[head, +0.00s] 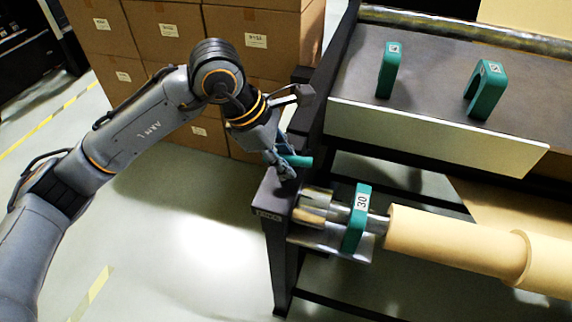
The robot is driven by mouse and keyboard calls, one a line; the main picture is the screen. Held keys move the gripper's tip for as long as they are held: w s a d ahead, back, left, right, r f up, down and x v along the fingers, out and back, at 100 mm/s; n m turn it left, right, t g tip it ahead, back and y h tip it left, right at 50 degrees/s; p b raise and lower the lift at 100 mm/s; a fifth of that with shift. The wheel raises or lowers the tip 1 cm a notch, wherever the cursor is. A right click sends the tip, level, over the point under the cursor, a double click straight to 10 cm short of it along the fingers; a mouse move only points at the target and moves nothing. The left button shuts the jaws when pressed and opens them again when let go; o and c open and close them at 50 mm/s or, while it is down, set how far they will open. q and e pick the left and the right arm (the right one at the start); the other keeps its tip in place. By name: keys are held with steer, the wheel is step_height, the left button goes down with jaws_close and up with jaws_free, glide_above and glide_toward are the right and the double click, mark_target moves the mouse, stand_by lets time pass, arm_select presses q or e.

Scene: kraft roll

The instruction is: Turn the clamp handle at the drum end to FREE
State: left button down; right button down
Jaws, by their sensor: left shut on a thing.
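My left gripper (280,165) is shut on the clamp handle (298,161), a green-teal grip that sticks out to the right of the fingers. It is at the drum end of the dark frame, just above the frame's corner post. The metal drum end (312,206) sits below and right of the gripper. A small dark label (268,215) is on the post, too small to read. The fingers hide part of the handle, and I cannot tell which position it is turned to. My right gripper is not in view.
A green collar marked 30 (356,218) stands between the drum end and the kraft roll (455,243). Two green hoops (388,70) (486,90) stand on the dark table top (440,75). Stacked cartons (165,38) are behind my left arm. The floor at lower left is clear.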

arm_select(q)
steer(key=shift+w, duration=0.1)
steer(key=c, duration=1.2)
jaws_free()
steer(key=shift+r, duration=0.1)
steer(key=v, duration=1.2)
